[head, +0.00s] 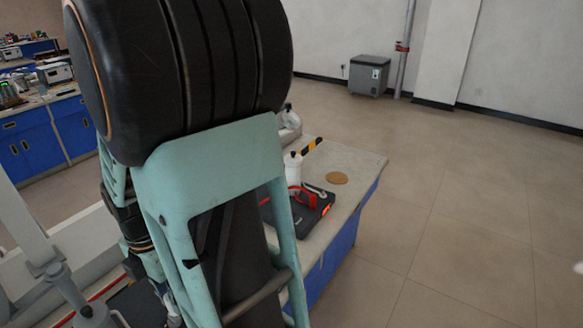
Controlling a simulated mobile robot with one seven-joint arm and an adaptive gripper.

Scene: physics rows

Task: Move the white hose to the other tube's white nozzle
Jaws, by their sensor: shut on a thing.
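I cannot make out the white hose or either tube's white nozzle in the head view. My large black and teal arm links fill the left and middle of the picture and hide much of the near bench (357,161). My gripper does not show, so its hold on anything cannot be seen here. A small white bottle-like thing (293,166) stands on the bench just right of my arm; I cannot tell whether it belongs to the tubes.
A black case (312,210) with a red curved part lies on the bench, near a round tan disc (337,178). Blue cabinets (45,137) with instruments stand at far left. A grey box unit (369,75) is by the wall. The floor at right is clear.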

